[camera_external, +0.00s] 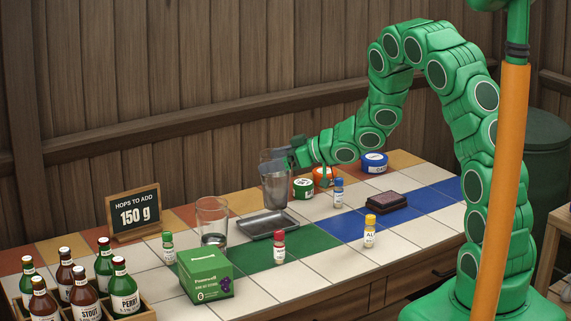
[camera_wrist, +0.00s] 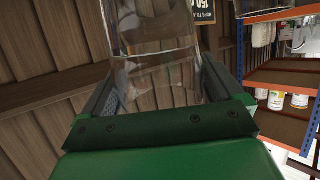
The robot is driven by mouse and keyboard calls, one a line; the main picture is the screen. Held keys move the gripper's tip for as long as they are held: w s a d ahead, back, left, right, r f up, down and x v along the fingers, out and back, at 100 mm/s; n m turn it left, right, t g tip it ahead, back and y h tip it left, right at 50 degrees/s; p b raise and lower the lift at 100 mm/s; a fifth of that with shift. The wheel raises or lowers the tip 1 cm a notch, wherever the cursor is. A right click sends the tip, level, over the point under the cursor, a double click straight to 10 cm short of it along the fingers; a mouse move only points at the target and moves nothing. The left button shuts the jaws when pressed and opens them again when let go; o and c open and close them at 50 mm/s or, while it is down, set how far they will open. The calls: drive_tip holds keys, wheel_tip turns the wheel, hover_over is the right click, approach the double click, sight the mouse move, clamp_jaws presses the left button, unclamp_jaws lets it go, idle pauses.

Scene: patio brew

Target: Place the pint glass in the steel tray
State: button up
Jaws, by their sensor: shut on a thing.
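My gripper (camera_external: 292,155) is shut on a clear pint glass (camera_external: 276,187), which hangs roughly upright over the table. In the wrist view the see-through glass (camera_wrist: 160,45) fills the space between the jaws (camera_wrist: 163,95). The steel tray (camera_external: 250,232) is a shallow grey tray on the tiled table. In the outside view the held glass's lower end overlaps the tray's back right part; it appears to be above the tray, but I cannot tell the exact gap. The tray looks empty. The wrist view does not show it.
A second clear glass (camera_external: 212,222) stands left of the tray. A red-capped bottle (camera_external: 279,247), a green-capped bottle (camera_external: 168,247) and a green box (camera_external: 206,277) stand in front and left. Round tins (camera_external: 302,187) are right of the held glass. A sign (camera_external: 134,213) stands behind left.

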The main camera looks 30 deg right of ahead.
sight(267, 183)
drive_tip(key=shift+w+a+f, duration=0.2)
drive_tip(key=shift+w+f, duration=1.45)
drive_tip(key=shift+f, duration=0.25)
drive_tip(key=shift+w+f, duration=0.1)
drive_tip(key=shift+f, duration=1.65)
drive_tip(key=o, duration=1.7)
drive_tip(key=v, duration=1.2)
